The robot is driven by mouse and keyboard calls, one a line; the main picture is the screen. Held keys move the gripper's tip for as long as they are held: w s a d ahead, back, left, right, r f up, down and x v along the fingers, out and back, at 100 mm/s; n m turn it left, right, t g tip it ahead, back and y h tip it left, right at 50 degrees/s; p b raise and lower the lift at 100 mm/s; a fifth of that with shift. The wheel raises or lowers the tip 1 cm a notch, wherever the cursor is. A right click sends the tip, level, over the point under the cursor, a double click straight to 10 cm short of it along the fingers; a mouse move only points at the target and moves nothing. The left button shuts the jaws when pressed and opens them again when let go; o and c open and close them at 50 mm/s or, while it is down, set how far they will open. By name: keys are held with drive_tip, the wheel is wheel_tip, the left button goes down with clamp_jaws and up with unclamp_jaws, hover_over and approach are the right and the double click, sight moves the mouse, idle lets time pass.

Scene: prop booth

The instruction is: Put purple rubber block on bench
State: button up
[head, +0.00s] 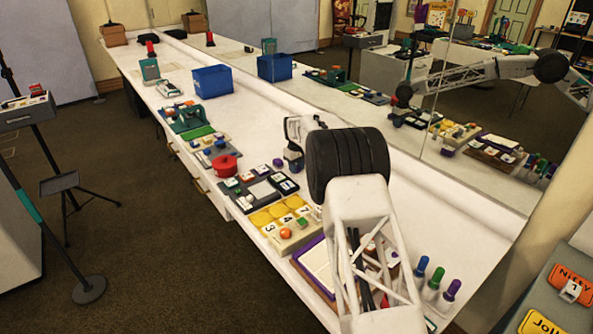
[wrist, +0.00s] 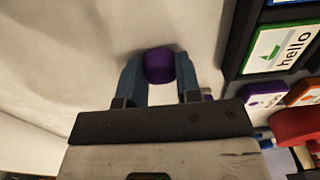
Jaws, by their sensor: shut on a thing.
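The purple rubber block (wrist: 159,65) sits between the two blue fingertips of my gripper (wrist: 160,80) in the wrist view, and the gripper is shut on it. Behind the block is the pale top of the bench (wrist: 60,50); I cannot tell whether the block touches it. In the head view my gripper (head: 293,158) is over the long white bench (head: 262,130), beside the mirror at its back.
Close by lies a dark tray of picture cards (head: 262,190), with a "hello" card (wrist: 285,45) in the wrist view. A red round thing (head: 224,166) and a blue bin (head: 212,80) stand farther off. Bare bench lies between bin and gripper.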

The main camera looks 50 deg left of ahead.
drive_tip(key=shift+r, duration=0.15)
drive_tip(key=shift+r, duration=1.55)
drive_tip(key=shift+d, duration=0.1)
drive_tip(key=shift+s+d+r, duration=0.25)
drive_tip(key=shift+s+d, duration=1.05)
drive_tip(key=shift+d, duration=0.95)
drive_tip(key=shift+s+d+r, duration=0.3)
drive_tip(key=shift+s+d, duration=1)
drive_tip(key=shift+d, duration=1)
drive_tip(key=shift+s+d+r, duration=0.25)
drive_tip(key=shift+s+d, duration=1.05)
drive_tip(key=shift+d, duration=0.95)
